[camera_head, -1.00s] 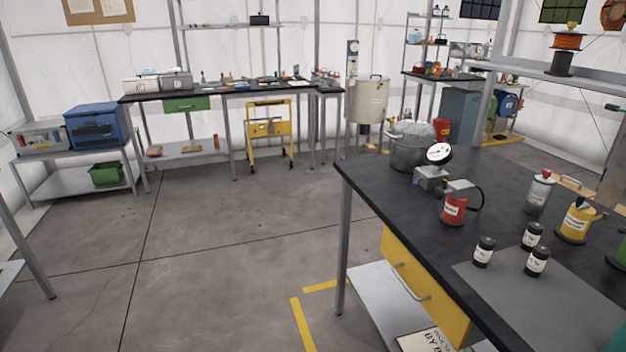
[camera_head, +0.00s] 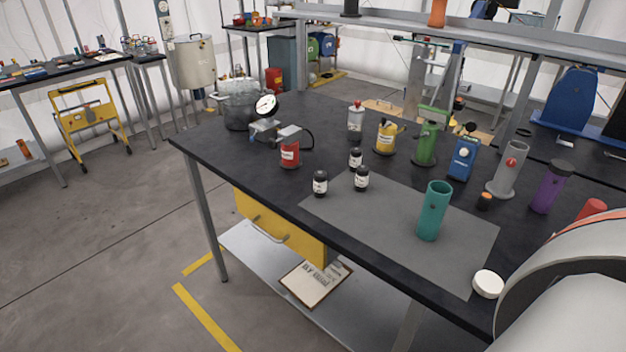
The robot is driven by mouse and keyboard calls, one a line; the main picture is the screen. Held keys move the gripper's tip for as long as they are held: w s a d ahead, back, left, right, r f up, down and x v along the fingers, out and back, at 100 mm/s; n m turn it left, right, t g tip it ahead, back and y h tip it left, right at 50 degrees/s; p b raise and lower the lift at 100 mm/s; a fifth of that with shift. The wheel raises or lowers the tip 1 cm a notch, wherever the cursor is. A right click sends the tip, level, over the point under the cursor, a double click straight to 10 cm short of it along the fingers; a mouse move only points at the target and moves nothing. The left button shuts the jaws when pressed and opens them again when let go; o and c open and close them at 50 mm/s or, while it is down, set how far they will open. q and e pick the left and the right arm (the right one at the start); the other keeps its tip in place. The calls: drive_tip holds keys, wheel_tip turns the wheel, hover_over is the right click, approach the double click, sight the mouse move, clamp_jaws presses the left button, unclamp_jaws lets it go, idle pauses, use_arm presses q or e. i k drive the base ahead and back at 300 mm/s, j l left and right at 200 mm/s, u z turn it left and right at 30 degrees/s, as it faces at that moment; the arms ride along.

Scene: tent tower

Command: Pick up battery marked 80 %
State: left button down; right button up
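Three small black cylinders with white labels stand upright on the black worktable. One (camera_head: 320,184) is at the left edge of the grey mat, one (camera_head: 361,179) is just right of it, and one (camera_head: 355,158) is behind. They may be batteries, but their labels are too small to read, so I cannot tell if any is marked 80 %. Neither of my grippers is in view.
The worktable (camera_head: 226,148) has a grey mat (camera_head: 385,222) with a teal cylinder (camera_head: 434,212). A red can (camera_head: 290,153), yellow can (camera_head: 385,138) and blue container (camera_head: 462,159) stand behind. A white lid (camera_head: 488,284) lies near the front edge.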

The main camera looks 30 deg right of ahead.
sight(320, 176)
drive_tip(key=z, duration=1.25)
drive_tip(key=j+z, duration=0.2)
drive_tip(key=z, duration=0.25)
drive_tip(key=j+z, duration=0.2)
drive_tip(key=z, duration=0.25)
drive_tip(key=j+z, duration=0.2)
drive_tip(key=z, duration=0.25)
drive_tip(key=k+j+z, duration=0.1)
drive_tip(key=j+z, duration=0.25)
drive_tip(key=k+j+z, duration=0.15)
drive_tip(key=j+z, duration=0.25)
drive_tip(key=j, duration=0.15)
